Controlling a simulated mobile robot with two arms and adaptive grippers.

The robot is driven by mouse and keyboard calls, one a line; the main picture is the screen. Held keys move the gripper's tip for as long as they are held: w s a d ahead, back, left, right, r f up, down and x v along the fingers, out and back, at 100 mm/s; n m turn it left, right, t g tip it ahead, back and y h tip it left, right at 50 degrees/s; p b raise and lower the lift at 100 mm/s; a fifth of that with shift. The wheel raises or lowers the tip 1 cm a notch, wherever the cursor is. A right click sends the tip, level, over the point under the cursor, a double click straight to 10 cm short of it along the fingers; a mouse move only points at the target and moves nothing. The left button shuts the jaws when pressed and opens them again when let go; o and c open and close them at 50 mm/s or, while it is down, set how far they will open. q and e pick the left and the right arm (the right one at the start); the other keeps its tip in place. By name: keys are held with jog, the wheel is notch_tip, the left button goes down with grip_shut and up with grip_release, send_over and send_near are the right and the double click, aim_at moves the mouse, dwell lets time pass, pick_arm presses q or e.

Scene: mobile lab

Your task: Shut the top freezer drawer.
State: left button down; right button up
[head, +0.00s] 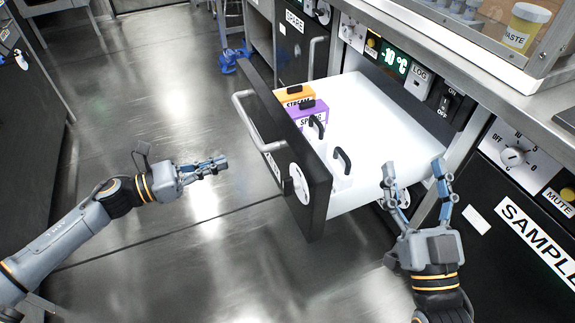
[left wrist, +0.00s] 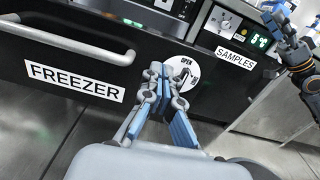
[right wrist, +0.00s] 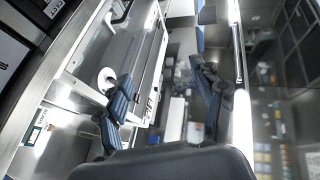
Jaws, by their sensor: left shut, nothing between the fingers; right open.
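The top freezer drawer (head: 370,118) is pulled out, with a white interior and a black front panel. Its front carries a grey bar handle (head: 256,125); the handle also shows in the left wrist view (left wrist: 70,38), above a FREEZER label (left wrist: 75,82). Orange and purple boxes and white handled items sit inside along the front. My left gripper (head: 222,163) is shut and empty, in front of the drawer's front and apart from it. It also shows in the left wrist view (left wrist: 160,72). My right gripper (head: 416,168) is open and empty, by the drawer's right side; contact cannot be told.
A black SAMPLES cabinet (head: 475,215) stands at the right, below a metal counter (head: 470,60). A control panel with a -10 °C display (head: 396,62) is above the drawer. Blue objects (head: 232,60) lie on the floor beyond. The floor (head: 200,235) before the drawer is clear.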

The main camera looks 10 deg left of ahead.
pick_arm(q)
send_near(288, 144)
jog(key=shift+m, duration=0.3)
jog(key=b+x, duration=0.1)
jog(key=x, duration=0.4)
jog(key=shift+w+d, duration=0.25)
jog(key=shift+w, duration=0.1)
jog(key=shift+w+d, duration=0.35)
jog(key=shift+d, duration=0.2)
pick_arm(e)
jog(key=shift+s+d+r+t+y, duration=0.1)
jog(key=shift+s+r+t+y, duration=0.05)
jog(key=shift+s+r+t, duration=0.55)
jog(key=shift+s+d+r+t+y, duration=0.1)
jog(key=shift+s+r+t, duration=0.35)
jog(key=shift+r, duration=0.45)
jog(key=shift+s+r+t+y, duration=0.15)
jog(key=shift+s+r+t, duration=0.4)
jog(key=shift+r, duration=0.25)
pick_arm(q)
jog(key=shift+d, duration=0.1)
